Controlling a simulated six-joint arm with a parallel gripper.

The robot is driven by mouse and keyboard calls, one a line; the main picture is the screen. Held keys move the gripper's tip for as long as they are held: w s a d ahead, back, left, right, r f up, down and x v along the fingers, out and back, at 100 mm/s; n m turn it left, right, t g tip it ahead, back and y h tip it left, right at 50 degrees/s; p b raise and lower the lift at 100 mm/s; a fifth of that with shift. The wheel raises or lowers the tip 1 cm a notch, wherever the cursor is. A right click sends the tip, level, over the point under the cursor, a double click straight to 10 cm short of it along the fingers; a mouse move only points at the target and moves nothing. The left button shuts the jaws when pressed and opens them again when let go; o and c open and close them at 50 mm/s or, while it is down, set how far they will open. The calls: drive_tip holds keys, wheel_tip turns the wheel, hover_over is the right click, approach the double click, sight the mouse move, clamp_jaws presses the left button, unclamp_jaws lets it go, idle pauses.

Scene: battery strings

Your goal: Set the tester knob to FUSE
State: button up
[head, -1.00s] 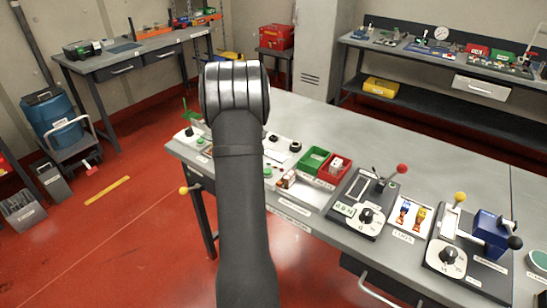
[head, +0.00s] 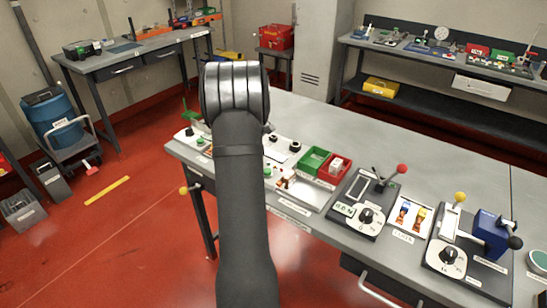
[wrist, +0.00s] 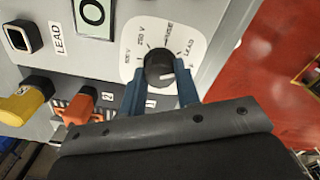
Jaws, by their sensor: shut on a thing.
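The tester knob (wrist: 157,60) is round and black and sits on a white dial plate (wrist: 185,27) in the wrist view. Labels around it include 250 V, FUSE and LEAD. A short white mark shows near the knob's lower edge, but I cannot tell surely which label the knob points to. My gripper (wrist: 160,78) has its blue fingers on both sides of the knob, shut on it. In the head view my own arm hides the gripper and the knob.
Beside the dial are an orange plug (wrist: 82,104), a yellow plug (wrist: 22,103) and a display showing 0 (wrist: 93,12). In the head view, green and red bins (head: 333,172) and other devices line the bench front. The bench top (head: 370,135) behind them is clear.

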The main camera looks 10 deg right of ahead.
drive_tip(key=n, duration=0.5)
drive_tip(key=shift+n, duration=0.4)
drive_tip(key=n, duration=0.5)
drive_tip(key=shift+n, duration=0.3)
drive_tip(key=shift+n, duration=0.4)
drive_tip(key=o, duration=0.8)
drive_tip(key=shift+o, duration=0.2)
